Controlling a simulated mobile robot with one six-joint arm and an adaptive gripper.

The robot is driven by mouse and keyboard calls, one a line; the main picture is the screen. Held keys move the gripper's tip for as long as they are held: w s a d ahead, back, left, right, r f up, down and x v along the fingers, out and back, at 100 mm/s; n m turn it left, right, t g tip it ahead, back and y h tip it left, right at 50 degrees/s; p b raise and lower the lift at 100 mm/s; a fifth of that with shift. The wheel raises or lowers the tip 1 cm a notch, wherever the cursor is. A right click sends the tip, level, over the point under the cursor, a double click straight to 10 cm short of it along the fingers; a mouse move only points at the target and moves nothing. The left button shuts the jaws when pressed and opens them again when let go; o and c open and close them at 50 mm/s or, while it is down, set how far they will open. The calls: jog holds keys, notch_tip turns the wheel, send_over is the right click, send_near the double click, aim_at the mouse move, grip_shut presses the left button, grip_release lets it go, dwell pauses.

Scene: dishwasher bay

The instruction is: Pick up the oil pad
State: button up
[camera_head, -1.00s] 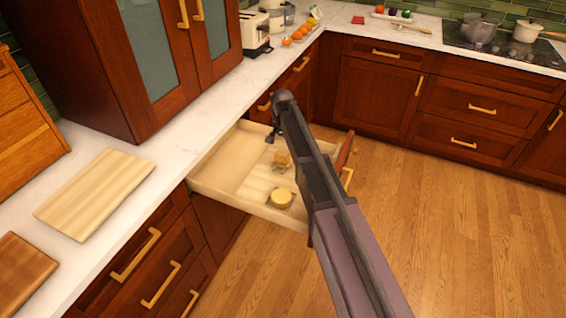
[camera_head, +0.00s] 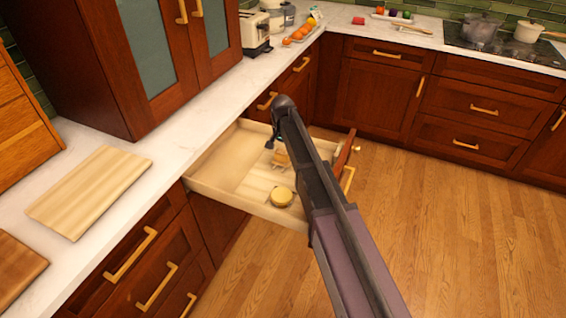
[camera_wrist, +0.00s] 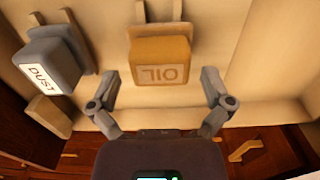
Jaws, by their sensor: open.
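The oil pad (camera_wrist: 161,60), a tan-orange block marked OIL, stands in the open drawer (camera_head: 240,202). In the wrist view it is upper middle, beyond and between my fingertips. A tan block in the head view (camera_head: 280,156), by the end of my arm, appears to be this pad. My gripper (camera_wrist: 160,82) is open and empty, one finger on each side of the pad's line, with no clear contact. In the head view my arm hides part of the drawer and most of the gripper.
A grey pad marked DUST (camera_wrist: 52,62) stands left of the oil pad in the wrist view. A round yellowish item (camera_head: 281,197) lies nearer the drawer's front corner. Drawer walls enclose the space. The countertop (camera_head: 165,150) runs alongside, with a cutting board (camera_head: 90,192) on it.

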jog(key=shift+f+b, duration=0.55)
jog(key=shift+f, duration=0.25)
jog(key=c, duration=1.1)
jog(key=shift+r, duration=0.15)
notch_tip(320, 180, up, 3)
jog(key=p, duration=0.3)
jog(key=shift+r+p, duration=0.15)
jog(key=shift+p, duration=0.15)
jog(key=shift+s+d+r, duration=0.1)
jog(key=shift+s+r, duration=0.1)
jog(key=shift+s, duration=0.1)
jog(key=s+d, duration=0.1)
jog(key=s, duration=0.4)
jog(key=s+d+p, duration=0.1)
jog(key=s+d, duration=0.1)
jog(key=s, duration=0.3)
jog(key=s+d+r, duration=0.1)
jog(key=s, duration=0.3)
jog(key=shift+s+d, duration=0.15)
jog(key=shift+s, duration=0.25)
